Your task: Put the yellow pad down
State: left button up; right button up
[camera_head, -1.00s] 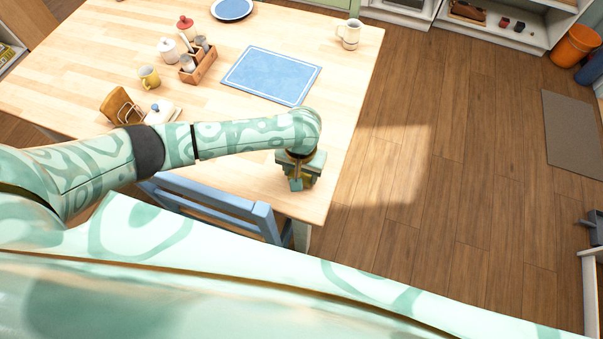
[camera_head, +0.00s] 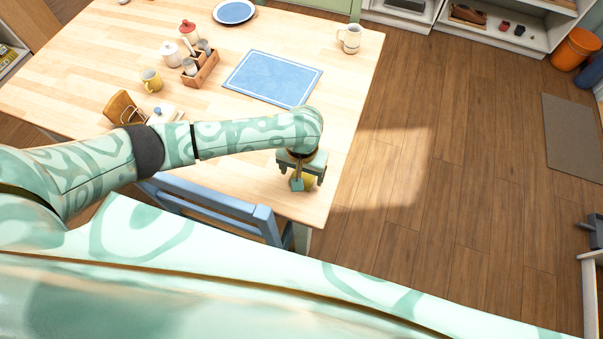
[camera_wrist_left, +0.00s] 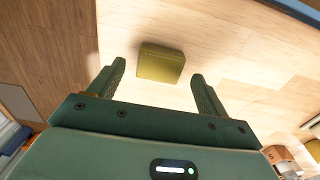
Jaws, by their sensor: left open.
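The yellow pad (camera_wrist_left: 161,63) is a small olive-yellow block. In the left wrist view it lies on the wooden table, between and just beyond the fingertips, with a gap on each side. My left gripper (camera_wrist_left: 158,76) is open and empty. In the head view the left gripper (camera_head: 300,183) is over the near right corner of the table (camera_head: 335,130), and the pad (camera_head: 308,181) is partly hidden beneath it. My right gripper is not in view.
A blue placemat (camera_head: 272,78) lies beyond my left arm. A wooden caddy (camera_head: 201,68), a yellow mug (camera_head: 151,79) and a white mug (camera_head: 349,36) stand on the table. A blue chair (camera_head: 220,205) is at the near edge. The table's right edge is close to the gripper.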

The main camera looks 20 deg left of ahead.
pick_arm(q)
notch_tip(320, 180, up, 10)
jog(key=p, duration=0.4)
jog(key=shift+s+f, duration=0.15)
jog(key=shift+f, duration=0.05)
